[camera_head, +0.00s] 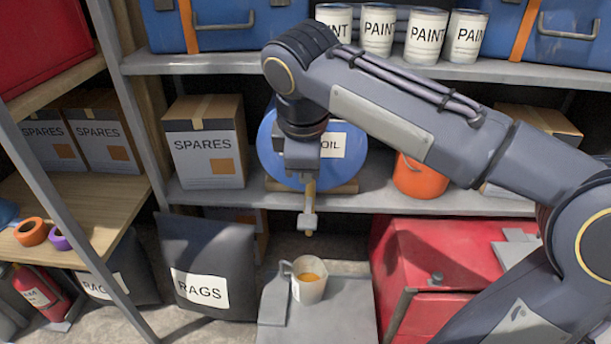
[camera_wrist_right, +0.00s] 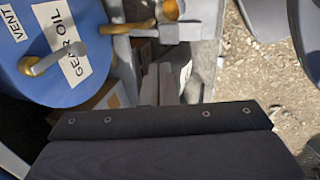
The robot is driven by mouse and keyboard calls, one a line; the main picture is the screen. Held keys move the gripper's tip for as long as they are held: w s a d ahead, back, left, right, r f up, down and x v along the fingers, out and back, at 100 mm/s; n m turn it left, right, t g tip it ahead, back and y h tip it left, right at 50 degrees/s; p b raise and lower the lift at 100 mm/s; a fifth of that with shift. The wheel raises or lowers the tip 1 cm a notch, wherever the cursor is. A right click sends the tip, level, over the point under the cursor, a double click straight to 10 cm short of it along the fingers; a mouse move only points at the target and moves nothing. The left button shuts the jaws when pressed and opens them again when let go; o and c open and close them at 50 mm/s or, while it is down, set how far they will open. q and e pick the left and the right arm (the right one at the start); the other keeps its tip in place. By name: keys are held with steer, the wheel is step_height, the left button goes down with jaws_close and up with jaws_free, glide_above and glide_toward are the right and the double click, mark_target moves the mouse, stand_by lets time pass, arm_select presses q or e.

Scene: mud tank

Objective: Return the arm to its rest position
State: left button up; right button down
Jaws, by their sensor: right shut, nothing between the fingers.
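My right arm reaches in from the right across the shelves in the head view. Its wrist bends down, and the right gripper (camera_head: 302,168) hangs in front of the blue gear oil drum (camera_head: 269,150). The gripper is shut and empty. A brass tap with a grey block (camera_head: 308,221) shows just below it; I cannot tell whether they touch. The drum also shows in the right wrist view (camera_wrist_right: 25,92), with its tap (camera_wrist_right: 122,28). A pale jug (camera_head: 312,290) with amber liquid stands below the tap. My left gripper is out of view.
The jug stands on a grey stand (camera_head: 345,318). A red metal box (camera_head: 425,255) is to its right, a rags bag (camera_head: 207,250) to its left. An orange bucket (camera_head: 418,180) and spares box (camera_head: 207,140) flank the drum. Paint cans (camera_head: 427,37) line the upper shelf behind the arm.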

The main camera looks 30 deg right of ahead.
stand_by(0.4)
steer(key=s+a+f+m+t+y, duration=0.2)
steer(key=s+f+m+y, duration=0.3)
steer(key=s+f+m, duration=0.8)
step_height(320, 180, down, 4)
steer(key=s, duration=0.3)
steer(key=shift+m+t+y, duration=0.3)
steer(key=shift+y, duration=0.1)
steer(key=shift+w, duration=0.1)
